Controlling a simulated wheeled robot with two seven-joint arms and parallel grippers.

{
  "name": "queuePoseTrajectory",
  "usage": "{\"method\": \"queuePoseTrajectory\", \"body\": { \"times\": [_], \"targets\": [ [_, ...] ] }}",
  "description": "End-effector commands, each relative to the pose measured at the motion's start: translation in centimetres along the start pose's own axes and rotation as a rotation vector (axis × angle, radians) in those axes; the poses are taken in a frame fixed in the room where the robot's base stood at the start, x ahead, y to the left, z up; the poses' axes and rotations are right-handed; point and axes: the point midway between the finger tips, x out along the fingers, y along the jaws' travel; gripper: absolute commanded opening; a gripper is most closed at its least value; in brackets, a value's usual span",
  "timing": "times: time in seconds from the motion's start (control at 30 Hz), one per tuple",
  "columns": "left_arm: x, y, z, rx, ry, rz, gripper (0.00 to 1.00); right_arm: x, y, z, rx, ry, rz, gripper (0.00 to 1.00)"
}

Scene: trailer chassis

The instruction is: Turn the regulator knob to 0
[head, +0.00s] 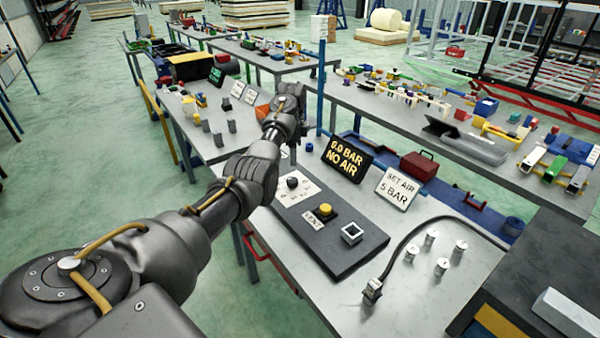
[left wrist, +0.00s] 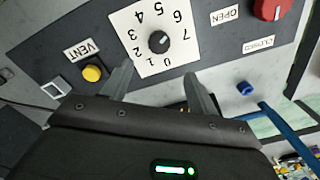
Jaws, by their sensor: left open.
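The regulator knob (left wrist: 159,42) is small, round and black, at the centre of a white dial plate (left wrist: 143,22) numbered 0 to 7. A small light mark shows on the knob; which number it points to is hard to tell. The knob also shows in the head view (head: 292,182) on the dark panel (head: 345,255). My left gripper (left wrist: 159,70) is open and empty. Its two fingers are apart near the 0-and-1 side of the plate, with the knob beyond their tips in the picture. In the head view my left gripper (head: 290,97) reaches over the bench; its fingertips are unclear.
A yellow VENT button (left wrist: 92,73) and a red knob (left wrist: 272,8) with OPEN and CLOSED labels flank the dial. A display (head: 346,160) reads 0.0 BAR NO AIR; a sign (head: 397,188) reads SET AIR 5 BAR. A blue post (head: 321,90) stands near the gripper.

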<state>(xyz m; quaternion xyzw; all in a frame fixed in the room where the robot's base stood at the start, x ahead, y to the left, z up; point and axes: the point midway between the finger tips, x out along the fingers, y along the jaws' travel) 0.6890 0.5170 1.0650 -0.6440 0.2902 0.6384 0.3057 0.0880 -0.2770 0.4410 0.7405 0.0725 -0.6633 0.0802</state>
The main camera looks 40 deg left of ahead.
Motion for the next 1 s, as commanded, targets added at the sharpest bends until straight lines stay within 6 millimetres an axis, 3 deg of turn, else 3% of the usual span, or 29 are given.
{"method": "queuePoseTrajectory", "body": {
  "times": [0.17, 0.3, 0.7, 1.0],
  "targets": [
    [0.5, 0.0, 0.1, -0.001, -0.001, 0.001, 0.59, -0.4, -0.6, 2.0, 0.001, -0.026, -0.007, 0.36],
    [2.3, 0.1, 0.2, -0.002, -0.002, 0.003, 0.59, -1.1, -1.0, 2.6, 0.002, -0.037, -0.012, 0.36],
    [9.5, 0.0, 0.1, -0.001, -0.001, 0.003, 0.59, -1.3, -0.9, 0.9, 0.003, -0.013, -0.010, 0.36],
    [10.9, 0.0, 0.0, -0.001, -0.001, -0.001, 0.59, -1.1, -0.6, 1.3, 0.002, -0.019, -0.008, 0.36]
  ]
}}
